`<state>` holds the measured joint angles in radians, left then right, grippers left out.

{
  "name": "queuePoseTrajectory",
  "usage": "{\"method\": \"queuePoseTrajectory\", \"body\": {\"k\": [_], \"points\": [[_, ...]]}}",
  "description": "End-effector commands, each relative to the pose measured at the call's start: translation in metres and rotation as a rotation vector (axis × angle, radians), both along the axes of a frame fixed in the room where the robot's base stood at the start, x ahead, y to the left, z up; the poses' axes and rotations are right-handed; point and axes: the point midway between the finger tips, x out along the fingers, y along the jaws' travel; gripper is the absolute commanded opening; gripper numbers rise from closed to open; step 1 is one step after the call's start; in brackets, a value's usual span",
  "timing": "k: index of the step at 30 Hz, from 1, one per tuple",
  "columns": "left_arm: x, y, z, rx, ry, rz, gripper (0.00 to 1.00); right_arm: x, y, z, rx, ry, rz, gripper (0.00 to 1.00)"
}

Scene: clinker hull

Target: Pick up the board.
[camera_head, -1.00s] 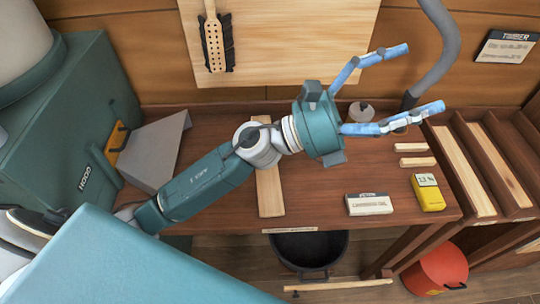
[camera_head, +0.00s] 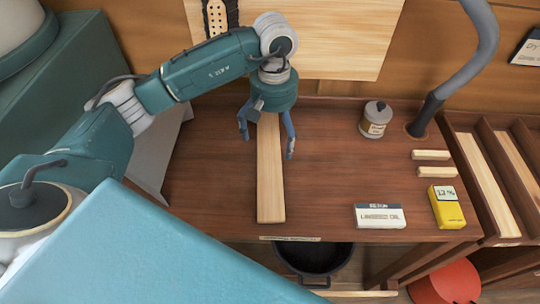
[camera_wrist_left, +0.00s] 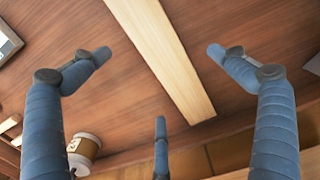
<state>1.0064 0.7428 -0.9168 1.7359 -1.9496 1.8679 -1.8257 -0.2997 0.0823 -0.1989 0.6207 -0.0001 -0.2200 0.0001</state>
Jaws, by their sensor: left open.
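The board (camera_head: 270,185) is a long, narrow, pale wooden plank lying flat on the brown workbench (camera_head: 330,170), its near end close to the front edge. My left gripper (camera_head: 267,146) points down above the board's far part, with blue fingers spread to either side of it. The gripper is open and empty, and the gripper body hides the board's far end. In the left wrist view the board (camera_wrist_left: 165,55) runs diagonally between the open fingers (camera_wrist_left: 158,52), with a third finger below. I cannot tell the exact height of the fingertips above the bench. My right gripper is not in view.
A lidded jar (camera_head: 376,120), two short pale strips (camera_head: 433,156), a label card (camera_head: 380,216) and a yellow meter (camera_head: 447,207) are on the bench's right. A grey hose (camera_head: 475,50) rises behind. A slotted timber rack (camera_head: 490,180) adjoins. The bench beside the board is clear.

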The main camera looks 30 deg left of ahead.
Motion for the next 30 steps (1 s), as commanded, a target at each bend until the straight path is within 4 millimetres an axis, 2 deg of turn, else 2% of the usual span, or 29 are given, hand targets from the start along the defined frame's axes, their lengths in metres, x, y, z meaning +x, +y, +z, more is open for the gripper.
{"method": "queuePoseTrajectory", "body": {"k": [3,10,14,18,26,27,30], "points": [[-0.001,-0.001,-0.015,-0.001,0.003,0.001,0.97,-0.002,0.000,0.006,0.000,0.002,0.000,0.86],[-0.001,-0.003,-0.033,-0.005,0.004,0.001,0.97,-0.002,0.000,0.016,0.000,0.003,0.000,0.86],[-0.003,-0.006,-0.052,-0.006,0.006,0.001,0.97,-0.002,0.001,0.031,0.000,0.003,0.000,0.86],[-0.001,-0.005,-0.071,-0.005,0.002,0.002,0.97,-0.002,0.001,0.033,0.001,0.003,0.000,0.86],[0.000,-0.005,-0.076,-0.005,-0.002,0.001,0.97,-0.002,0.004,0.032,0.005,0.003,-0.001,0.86],[0.000,-0.005,-0.076,-0.005,-0.002,0.001,0.95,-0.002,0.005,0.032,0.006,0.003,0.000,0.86],[0.000,-0.005,-0.076,-0.005,-0.002,0.001,0.75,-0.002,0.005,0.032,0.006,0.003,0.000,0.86]]}}
